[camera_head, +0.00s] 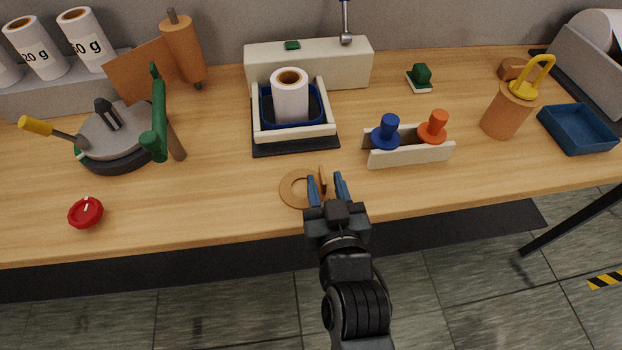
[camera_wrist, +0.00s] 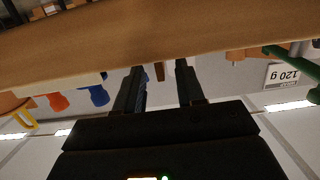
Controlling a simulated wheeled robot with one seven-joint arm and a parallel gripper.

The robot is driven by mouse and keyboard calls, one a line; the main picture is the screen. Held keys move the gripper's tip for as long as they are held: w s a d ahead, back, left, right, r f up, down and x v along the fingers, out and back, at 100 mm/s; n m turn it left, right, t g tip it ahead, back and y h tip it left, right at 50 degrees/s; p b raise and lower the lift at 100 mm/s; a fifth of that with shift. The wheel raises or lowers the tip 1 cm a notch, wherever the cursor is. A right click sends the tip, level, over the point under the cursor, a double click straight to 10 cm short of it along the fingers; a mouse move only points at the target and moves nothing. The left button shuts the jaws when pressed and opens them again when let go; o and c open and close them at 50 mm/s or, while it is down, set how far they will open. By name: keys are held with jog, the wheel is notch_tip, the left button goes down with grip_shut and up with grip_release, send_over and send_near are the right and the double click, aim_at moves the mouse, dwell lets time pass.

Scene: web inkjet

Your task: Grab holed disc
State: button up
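The holed disc (camera_head: 287,190) is a flat tan ring lying on the table near its front edge, with a small upright tab (camera_head: 323,175) at its right side. My gripper (camera_head: 326,184) is at the ring's right side, low over the front edge, its two blue fingers apart. In the wrist view, which is upside down, my gripper (camera_wrist: 160,70) is open, and the brown tab (camera_wrist: 160,72) shows between the fingers with gaps on both sides. The ring's flat part is not clear in that view.
A cream holder (camera_head: 410,155) with blue and orange knobs stands right of the disc. A red knob (camera_head: 86,212) lies far left. A cream machine with a white roll (camera_head: 290,96) stands behind. The table left of the disc is clear.

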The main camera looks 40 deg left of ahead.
aim_at(321, 170)
jog(key=shift+p+x, duration=0.3)
jog(key=shift+x, duration=2.05)
jog(key=shift+f, duration=0.2)
jog(key=shift+c, duration=0.2)
grip_shut()
